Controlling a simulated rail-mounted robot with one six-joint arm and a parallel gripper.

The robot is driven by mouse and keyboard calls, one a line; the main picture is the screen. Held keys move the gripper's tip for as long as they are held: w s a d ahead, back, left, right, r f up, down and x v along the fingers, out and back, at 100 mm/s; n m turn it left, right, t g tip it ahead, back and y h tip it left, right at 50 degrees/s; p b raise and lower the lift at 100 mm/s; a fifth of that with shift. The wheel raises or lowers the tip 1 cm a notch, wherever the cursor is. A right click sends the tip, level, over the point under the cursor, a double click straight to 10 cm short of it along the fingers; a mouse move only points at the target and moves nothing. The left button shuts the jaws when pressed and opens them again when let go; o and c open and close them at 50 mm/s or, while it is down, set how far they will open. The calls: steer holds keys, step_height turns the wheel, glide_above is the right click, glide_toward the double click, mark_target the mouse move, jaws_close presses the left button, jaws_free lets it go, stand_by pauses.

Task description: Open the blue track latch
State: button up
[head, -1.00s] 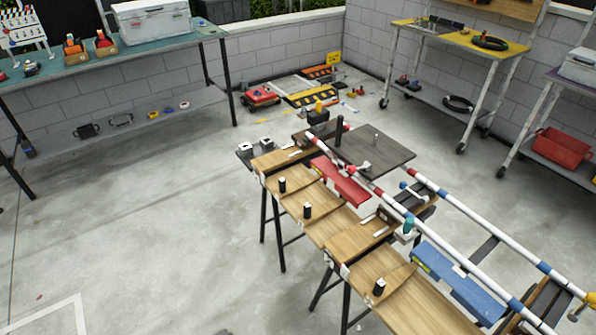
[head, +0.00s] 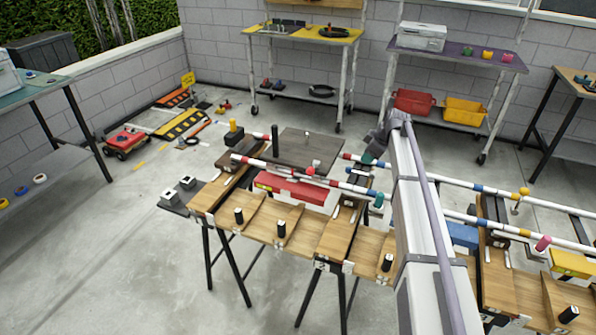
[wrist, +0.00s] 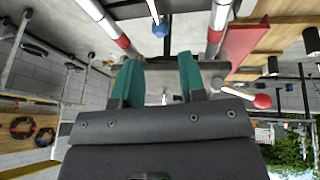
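A blue box-like part (head: 463,236) sits by the rails in the head view, partly hidden behind my arm. In the wrist view a blue ball knob (wrist: 160,28) shows at the top, beyond my gripper; I cannot tell whether it is the blue track latch. My gripper (wrist: 160,80) has two teal fingers, apart with nothing visible between them. The fingers appear apart from the blue knob.
White rails with red and blue bands (head: 470,188) cross the wooden bench (head: 335,235). A red-knobbed lever (wrist: 262,101) is right of my fingers in the wrist view.

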steer(key=shift+n, duration=0.4)
steer(key=b+x, duration=0.3)
steer(key=d+b+x, duration=0.1)
steer(key=b+x, duration=0.2)
steer(key=x, duration=0.1)
steer(key=b+x, duration=0.3)
steer(key=b, duration=0.1)
steer(key=shift+d+f, duration=0.25)
steer(key=shift+f, duration=0.25)
steer(key=shift+r, duration=0.1)
jaws_close()
